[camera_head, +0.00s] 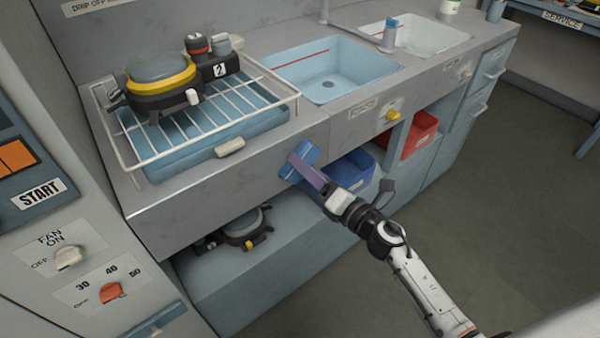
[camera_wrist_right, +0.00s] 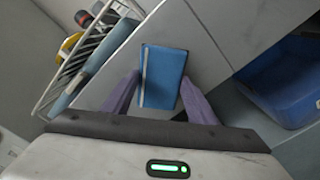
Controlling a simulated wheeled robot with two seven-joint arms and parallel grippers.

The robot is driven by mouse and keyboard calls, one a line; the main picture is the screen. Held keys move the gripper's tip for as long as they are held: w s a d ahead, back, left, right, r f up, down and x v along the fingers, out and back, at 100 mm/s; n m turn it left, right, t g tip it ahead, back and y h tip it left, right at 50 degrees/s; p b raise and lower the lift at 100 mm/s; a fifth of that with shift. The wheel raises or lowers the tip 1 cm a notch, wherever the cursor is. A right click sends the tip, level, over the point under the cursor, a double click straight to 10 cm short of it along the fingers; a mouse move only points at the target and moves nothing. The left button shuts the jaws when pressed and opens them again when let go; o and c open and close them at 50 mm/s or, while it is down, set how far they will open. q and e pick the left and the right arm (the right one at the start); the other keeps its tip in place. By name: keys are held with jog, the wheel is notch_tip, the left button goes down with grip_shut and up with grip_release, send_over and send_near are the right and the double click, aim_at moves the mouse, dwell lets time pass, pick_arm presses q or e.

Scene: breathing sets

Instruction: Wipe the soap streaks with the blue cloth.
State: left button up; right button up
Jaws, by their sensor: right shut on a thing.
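My right gripper (camera_head: 308,178) is shut on the blue cloth (camera_head: 301,157), at the front edge of the counter between the drying rack and the near sink. In the right wrist view the cloth (camera_wrist_right: 164,78) is a folded blue pad with a pale stripe, held between my two purple fingers (camera_wrist_right: 160,95). The counter's grey surface is behind it; I cannot tell whether the cloth touches it. No soap streaks can be made out in either view. My left gripper is not in view.
A wire rack (camera_head: 218,137) on a blue tray holds a yellow-and-black mask set (camera_head: 160,82). Two sinks (camera_head: 335,72) lie to the right. Below are a blue bin (camera_head: 352,170), a red bin (camera_head: 418,133) and another mask set (camera_head: 240,230) on a shelf.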

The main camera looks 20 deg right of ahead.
aim_at(290, 171)
jog(key=shift+w+d, duration=0.25)
jog(key=shift+a+r, duration=0.1)
jog(key=shift+s+a, duration=0.25)
jog(key=shift+a, duration=0.45)
jog(key=shift+s+a, duration=0.2)
jog(key=shift+a, duration=0.45)
jog(key=shift+s+a+r, duration=0.15)
jog(key=shift+a, duration=0.55)
jog(key=shift+v, duration=0.8)
jog(key=v, duration=0.2)
jog(key=shift+s+d, duration=0.25)
jog(key=shift+d, duration=0.05)
jog(key=shift+v, duration=0.85)
